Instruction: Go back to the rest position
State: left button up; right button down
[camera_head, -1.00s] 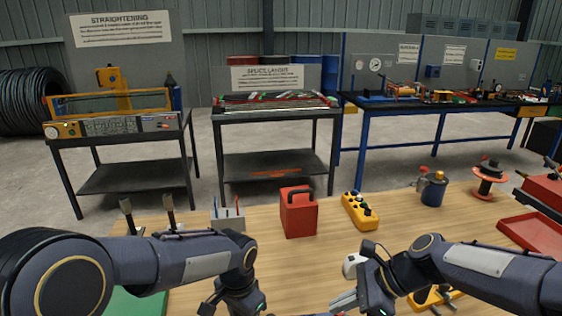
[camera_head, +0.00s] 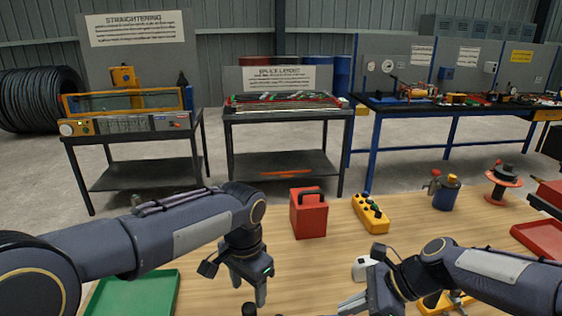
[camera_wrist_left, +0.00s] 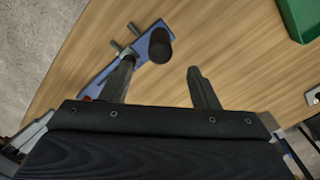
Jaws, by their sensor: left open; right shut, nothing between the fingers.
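My left gripper (camera_head: 258,294) hangs over the wooden bench, fingers pointing down. In the left wrist view its two fingers (camera_wrist_left: 162,78) are apart with nothing between them. A blue fixture (camera_wrist_left: 99,82) with a black knob (camera_wrist_left: 160,45) lies below, close to one finger; I cannot tell if they touch. My right gripper (camera_head: 352,302) is low over the right part of the bench, pointing left, shut and empty. Its tips are partly hard to make out near the bottom edge.
On the wooden bench (camera_head: 300,265) stand a red box (camera_head: 309,218), a yellow control box (camera_head: 369,214), a blue can (camera_head: 446,195) and a red spool (camera_head: 502,183). A green tray (camera_head: 135,298) lies under my left arm. A yellow device (camera_head: 462,302) is beneath my right arm.

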pick_arm(q)
jog(key=shift+a+r, duration=0.1)
jog(key=shift+r, duration=0.7)
jog(key=s+a+r+n+t+h, duration=0.25)
jog(key=s+a+n, duration=0.25)
jog(key=s+a, duration=0.55)
jog(key=s+a+f+n+t, duration=0.1)
jog(key=s+f+n, duration=0.1)
jog(key=s, duration=0.3)
jog(key=s+a+f+n+t+h, duration=0.1)
jog(key=s+a+f+n+t, duration=0.1)
jog(key=s, duration=0.3)
jog(key=shift+s+f+n, duration=0.4)
jog(key=shift+f+n, duration=0.1)
jog(key=shift+f, duration=0.05)
pick_arm(e)
jog(key=s+d+n+t+h, duration=0.2)
jog(key=s+d+n, duration=0.1)
jog(key=s+n, duration=0.6)
jog(key=s+d+r+n+t+h, duration=0.1)
jog(key=s+d+n+t+h, duration=0.1)
jog(key=s+n, duration=0.7)
jog(key=shift+d+r+n+h, duration=0.15)
jog(key=shift+d+n+h, duration=0.15)
jog(key=shift+d+h, duration=0.35)
